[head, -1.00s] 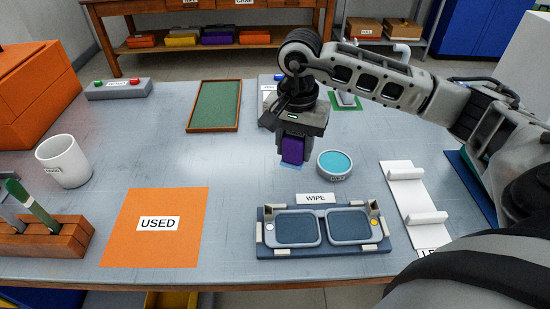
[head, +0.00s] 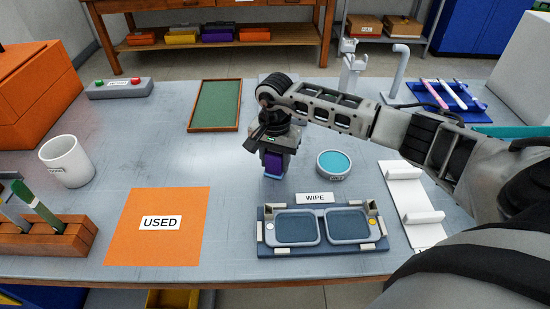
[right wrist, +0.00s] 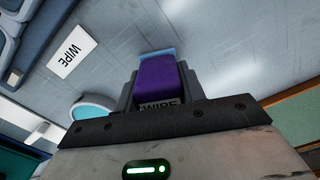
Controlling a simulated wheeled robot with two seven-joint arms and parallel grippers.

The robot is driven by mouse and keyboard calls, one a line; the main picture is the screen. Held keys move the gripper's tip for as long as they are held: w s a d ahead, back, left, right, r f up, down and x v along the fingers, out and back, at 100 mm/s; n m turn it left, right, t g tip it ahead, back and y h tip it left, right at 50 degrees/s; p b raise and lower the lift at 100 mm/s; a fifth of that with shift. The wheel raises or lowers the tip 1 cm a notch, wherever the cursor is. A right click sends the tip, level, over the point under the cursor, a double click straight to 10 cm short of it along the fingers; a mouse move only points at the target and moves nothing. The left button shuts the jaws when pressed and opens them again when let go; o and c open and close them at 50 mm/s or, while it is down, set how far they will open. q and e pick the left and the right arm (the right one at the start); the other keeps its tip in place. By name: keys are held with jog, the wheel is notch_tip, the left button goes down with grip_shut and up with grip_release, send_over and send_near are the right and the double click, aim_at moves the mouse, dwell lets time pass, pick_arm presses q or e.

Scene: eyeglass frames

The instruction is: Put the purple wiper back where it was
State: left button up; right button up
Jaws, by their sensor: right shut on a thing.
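The purple wiper (head: 273,164) is held in my right gripper (head: 274,168), which is shut on it and points down over the grey table, left of the round teal pot. In the right wrist view the wiper (right wrist: 158,80) sits between the two fingers, with a light blue edge at its tip and a partly hidden label. Whether the tip touches the table I cannot tell. The eyeglass frame (head: 320,228) lies in a dark blue holder (head: 265,248) behind which stands a WIPE label (head: 315,198). My left gripper is not in view.
The orange USED mat (head: 125,240) lies at front left. A teal-topped pot (head: 333,164), a white stand (head: 403,180) and a green tray (head: 215,105) surround the gripper. A white mug (head: 68,160) and wooden rack (head: 70,236) are at left. The table between mug and gripper is clear.

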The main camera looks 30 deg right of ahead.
jog(key=shift+f+b, duration=0.2)
jog(key=shift+b, duration=0.1)
jog(key=o, duration=1)
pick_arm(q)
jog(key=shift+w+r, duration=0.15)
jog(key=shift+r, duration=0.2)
pick_arm(e)
jog(key=shift+r, duration=0.2)
notch_tip(320, 180, up, 12)
jog(key=shift+r, duration=0.1)
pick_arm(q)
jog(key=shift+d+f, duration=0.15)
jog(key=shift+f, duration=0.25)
pick_arm(e)
jog(key=shift+s, duration=0.1)
